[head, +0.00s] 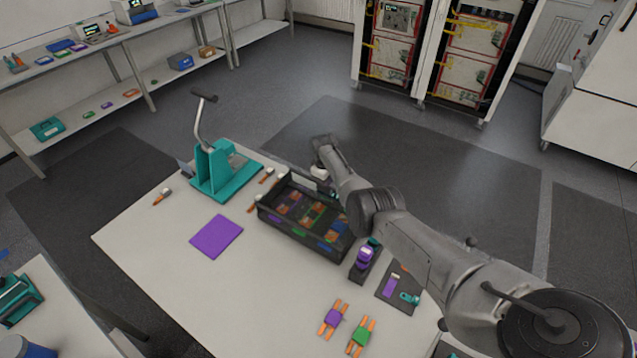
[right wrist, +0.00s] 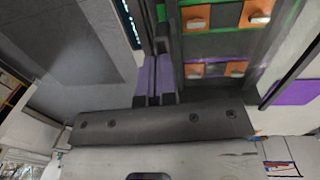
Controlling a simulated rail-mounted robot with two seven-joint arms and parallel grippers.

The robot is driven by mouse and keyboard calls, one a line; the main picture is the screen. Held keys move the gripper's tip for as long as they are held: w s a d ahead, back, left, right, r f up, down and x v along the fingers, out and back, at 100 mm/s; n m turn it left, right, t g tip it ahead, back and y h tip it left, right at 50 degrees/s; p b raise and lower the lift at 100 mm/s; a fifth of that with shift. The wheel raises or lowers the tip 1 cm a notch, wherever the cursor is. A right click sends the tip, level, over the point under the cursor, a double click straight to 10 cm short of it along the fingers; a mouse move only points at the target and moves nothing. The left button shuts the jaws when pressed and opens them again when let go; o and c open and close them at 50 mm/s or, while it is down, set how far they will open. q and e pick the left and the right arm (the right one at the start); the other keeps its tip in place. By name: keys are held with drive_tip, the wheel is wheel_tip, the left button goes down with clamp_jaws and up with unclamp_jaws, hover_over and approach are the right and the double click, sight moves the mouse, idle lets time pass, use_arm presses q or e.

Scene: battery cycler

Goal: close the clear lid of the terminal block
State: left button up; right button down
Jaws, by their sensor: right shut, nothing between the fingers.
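A long black box (head: 290,235) on the white table holds orange, green, blue and purple pieces; I take it as the terminal block. Its inside with orange and green parts shows in the right wrist view (right wrist: 215,45). I cannot make out the clear lid for certain in either view. My right arm reaches over the box's right end to its far side. In the right wrist view my right gripper (right wrist: 153,62) has purple fingers together, empty, beside the box's dark edge; whether it touches is unclear. Its fingertips are hidden in the head view. My left gripper is not in view.
A teal press (head: 225,180) with a lever stands left of the box. A purple mat (head: 216,236) lies in front of it. A small black holder with a purple piece (head: 365,258) and orange-legged parts (head: 333,318) lie nearer. The table's left front is clear.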

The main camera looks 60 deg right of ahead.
drive_tip(key=shift+d+f+b, duration=0.2)
drive_tip(key=shift+f+b, duration=0.1)
drive_tip(key=shift+f, duration=0.2)
drive_tip(key=shift+s+f, duration=0.1)
drive_tip(key=shift+f, duration=0.15)
wheel_tip(320, 180, up, 6)
drive_tip(key=p, duration=0.5)
drive_tip(key=shift+d+f, duration=0.1)
drive_tip(key=shift+f, duration=0.05)
wheel_tip(320, 180, up, 9)
drive_tip(key=p, duration=0.1)
drive_tip(key=shift+m, duration=0.3)
